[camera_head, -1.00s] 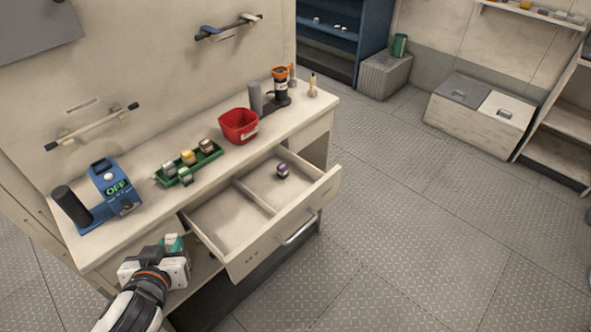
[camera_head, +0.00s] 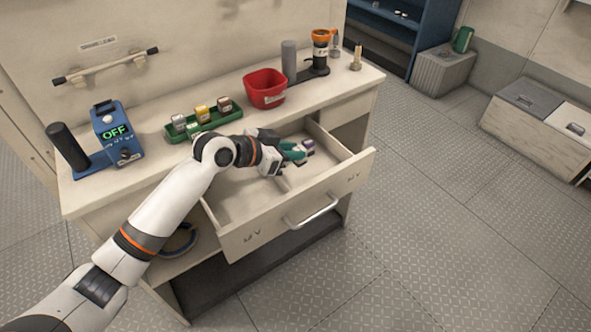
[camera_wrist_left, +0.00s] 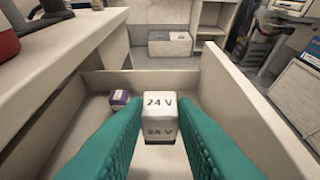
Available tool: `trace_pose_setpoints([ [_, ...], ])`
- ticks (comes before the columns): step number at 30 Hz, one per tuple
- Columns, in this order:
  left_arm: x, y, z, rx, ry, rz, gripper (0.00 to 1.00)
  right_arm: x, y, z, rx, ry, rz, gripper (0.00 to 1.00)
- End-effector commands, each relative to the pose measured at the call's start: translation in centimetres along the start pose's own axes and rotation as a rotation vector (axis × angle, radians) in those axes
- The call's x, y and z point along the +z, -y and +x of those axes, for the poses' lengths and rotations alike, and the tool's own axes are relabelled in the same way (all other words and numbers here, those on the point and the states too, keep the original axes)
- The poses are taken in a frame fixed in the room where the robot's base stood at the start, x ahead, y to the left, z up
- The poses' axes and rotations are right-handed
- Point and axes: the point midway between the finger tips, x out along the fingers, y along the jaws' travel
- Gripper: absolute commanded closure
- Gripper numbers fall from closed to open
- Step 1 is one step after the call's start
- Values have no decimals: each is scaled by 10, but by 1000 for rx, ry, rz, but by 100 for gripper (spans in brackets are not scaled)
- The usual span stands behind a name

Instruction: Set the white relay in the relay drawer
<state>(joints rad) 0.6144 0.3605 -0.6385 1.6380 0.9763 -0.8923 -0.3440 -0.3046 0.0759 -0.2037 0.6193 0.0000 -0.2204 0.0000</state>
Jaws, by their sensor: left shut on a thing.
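My left gripper (camera_head: 293,150) reaches into the open relay drawer (camera_head: 285,207). Its teal fingers are shut on the white relay (camera_wrist_left: 160,112), marked 24 V, which is upright with a dark base in the left wrist view. The relay is inside the drawer's walls, over the right compartment; I cannot tell if it touches the floor. In the head view the fingers mostly hide it. A purple relay (camera_wrist_left: 119,98) stands in the same compartment, left of the white one and apart from it in the left wrist view. My right gripper is not in view.
A green tray (camera_head: 232,117) with several relays stands on the bench, beside a red bin (camera_head: 265,90). A blue OFF device (camera_head: 117,134) is at the left. A grey cylinder (camera_head: 289,60) and an orange-topped item (camera_head: 321,50) stand at the back. The drawer's left compartment is empty.

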Motion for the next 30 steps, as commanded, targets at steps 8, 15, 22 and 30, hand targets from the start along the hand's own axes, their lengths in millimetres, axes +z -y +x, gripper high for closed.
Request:
trace_pose_setpoints([
  [8,-30,0,16,1,0,-1,97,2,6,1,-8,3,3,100],
  [15,-57,0,31,1,-1,-3,97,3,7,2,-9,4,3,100],
  [22,-62,0,34,2,1,0,97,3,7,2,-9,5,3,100],
  [30,-63,0,34,2,0,-1,54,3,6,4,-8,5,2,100],
])
